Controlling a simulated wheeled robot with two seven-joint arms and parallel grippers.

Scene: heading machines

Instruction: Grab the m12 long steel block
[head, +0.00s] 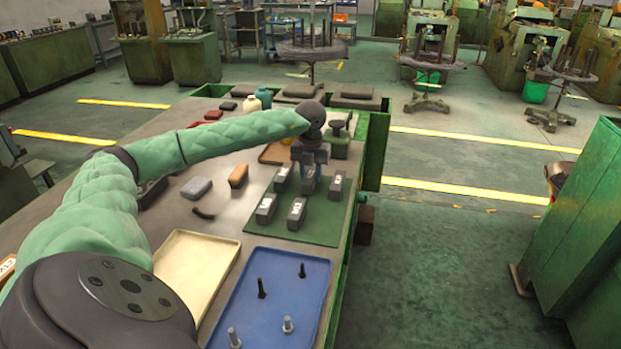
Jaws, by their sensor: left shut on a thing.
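Several grey steel blocks with pale labels stand on a green mat (320,232) on the workbench; the labels are too small to read, so I cannot tell which is the m12 long block. They include a back-left block (281,179), a right block (336,186), a front-left block (265,209) and a front-middle block (297,213). My left gripper (309,176) points down among them at the back of the mat. It is shut on a steel block, mostly hidden by the fingers; I cannot tell whether it touches the mat. My right gripper is not in view.
A blue tray (285,284) with several bolts and a cream tray (196,262) lie nearer me. A grey block (196,188) and a brown brush (238,175) lie left of the mat.

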